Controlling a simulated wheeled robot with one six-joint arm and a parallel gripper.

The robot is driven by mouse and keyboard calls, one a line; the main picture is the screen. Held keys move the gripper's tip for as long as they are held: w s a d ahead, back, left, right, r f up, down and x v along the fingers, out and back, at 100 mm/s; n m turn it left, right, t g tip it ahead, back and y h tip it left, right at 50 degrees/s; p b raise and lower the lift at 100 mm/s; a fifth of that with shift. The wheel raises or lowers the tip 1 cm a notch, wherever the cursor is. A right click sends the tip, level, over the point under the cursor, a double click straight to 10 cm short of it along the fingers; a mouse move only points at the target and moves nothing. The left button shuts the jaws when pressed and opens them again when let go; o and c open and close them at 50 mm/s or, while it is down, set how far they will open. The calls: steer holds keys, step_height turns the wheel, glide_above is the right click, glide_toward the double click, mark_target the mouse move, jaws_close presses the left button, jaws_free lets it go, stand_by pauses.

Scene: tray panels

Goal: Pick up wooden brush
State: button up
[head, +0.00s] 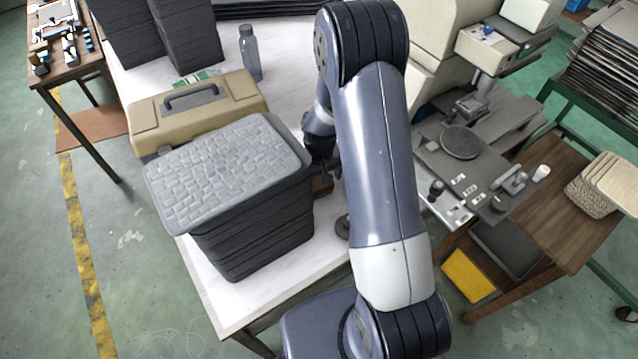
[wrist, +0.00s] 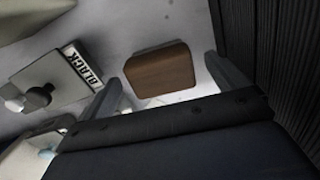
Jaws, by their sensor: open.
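The wooden brush (wrist: 160,72) shows in the wrist view as a brown block with rounded corners lying on the white table. My gripper (wrist: 163,70) is open, with one finger to the left of the block and the other to its right. I see gaps on both sides, and it is not held. Bristles are not visible. In the head view a small brown part of the brush (head: 321,184) shows just right of the tray stack, under my gripper (head: 325,165). My arm and the stack hide most of it there.
A tall stack of dark trays (head: 252,235) with a grey textured top stands close beside my gripper. A beige toolbox (head: 195,108) and a grey bottle (head: 250,52) are behind it. In the wrist view a box lettered "BLACK" (wrist: 52,80) lies to the left.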

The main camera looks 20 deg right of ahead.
steer(key=shift+f, duration=0.95)
steer(key=shift+c, duration=0.4)
steer(key=c, duration=1)
steer(key=shift+r, duration=0.1)
